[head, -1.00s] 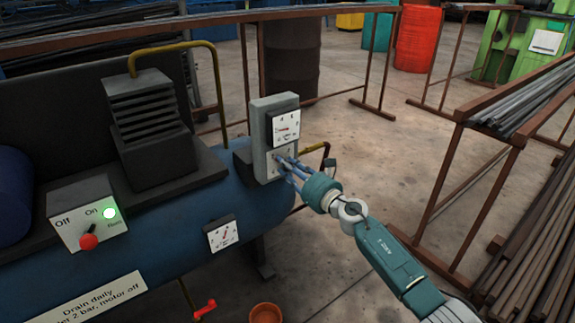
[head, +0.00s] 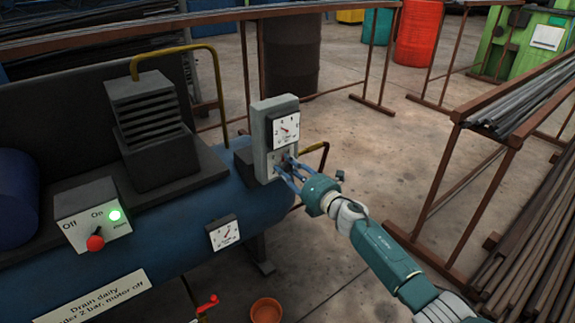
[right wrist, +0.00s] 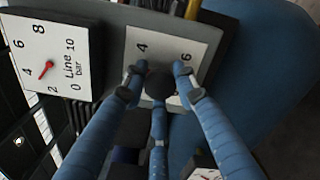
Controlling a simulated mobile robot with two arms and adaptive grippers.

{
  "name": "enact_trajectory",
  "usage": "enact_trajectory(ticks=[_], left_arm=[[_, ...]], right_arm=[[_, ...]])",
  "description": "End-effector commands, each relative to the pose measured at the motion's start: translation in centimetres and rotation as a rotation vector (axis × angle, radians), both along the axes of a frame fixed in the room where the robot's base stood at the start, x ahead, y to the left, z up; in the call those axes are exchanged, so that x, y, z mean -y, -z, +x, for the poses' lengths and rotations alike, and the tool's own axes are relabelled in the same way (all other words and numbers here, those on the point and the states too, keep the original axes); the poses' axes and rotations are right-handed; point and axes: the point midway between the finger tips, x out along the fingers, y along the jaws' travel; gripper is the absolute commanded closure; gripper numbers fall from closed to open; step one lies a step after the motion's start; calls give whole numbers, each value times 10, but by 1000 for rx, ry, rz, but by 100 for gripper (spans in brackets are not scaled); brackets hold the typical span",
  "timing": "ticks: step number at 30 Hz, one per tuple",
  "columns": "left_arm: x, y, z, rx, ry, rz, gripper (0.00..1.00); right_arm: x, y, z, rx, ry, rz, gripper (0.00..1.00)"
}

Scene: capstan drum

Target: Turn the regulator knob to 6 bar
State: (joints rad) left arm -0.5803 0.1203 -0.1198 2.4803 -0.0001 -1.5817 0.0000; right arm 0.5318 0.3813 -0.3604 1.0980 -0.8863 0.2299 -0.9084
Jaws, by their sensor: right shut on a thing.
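The regulator knob (right wrist: 160,84) is small, dark and round, on a white plate (right wrist: 188,42) printed with 4 and 6. My right gripper (head: 283,166) is shut on it, its blue fingers around the knob. The knob's pointer is hard to make out between the fingers. The Line bar gauge (right wrist: 47,58) sits beside the plate, on the same grey panel. Its red needle points between 2 and 4. In the head view this gauge (head: 287,127) is above the gripper. My left gripper is not in view.
The panel (head: 259,140) stands on a blue compressor tank (head: 170,225). A switch box (head: 92,215) with a red knob and lit green lamp is at left, a small tank gauge (head: 223,232) below. A pipe rack (head: 510,135) stands right. An orange pot (head: 266,311) is on the floor.

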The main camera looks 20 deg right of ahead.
Motion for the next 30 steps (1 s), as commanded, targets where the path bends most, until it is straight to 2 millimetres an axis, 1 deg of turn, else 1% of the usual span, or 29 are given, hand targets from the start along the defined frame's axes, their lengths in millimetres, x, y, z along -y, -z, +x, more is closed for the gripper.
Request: enact_trajectory(ticks=[1, 6, 9, 19, 30], left_arm=[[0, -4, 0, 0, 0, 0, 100], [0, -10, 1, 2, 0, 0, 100], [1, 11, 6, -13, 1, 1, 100], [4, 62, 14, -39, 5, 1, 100], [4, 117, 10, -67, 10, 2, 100]], right_arm=[[-1, 1, -1, -20, -1, 40, 98], [0, 1, -1, -75, 0, 193, 98], [-1, 1, -1, -107, 0, 281, 98], [-1, 1, -1, -214, 1, 576, 98], [0, 1, -1, -333, 2, 906, 98]])
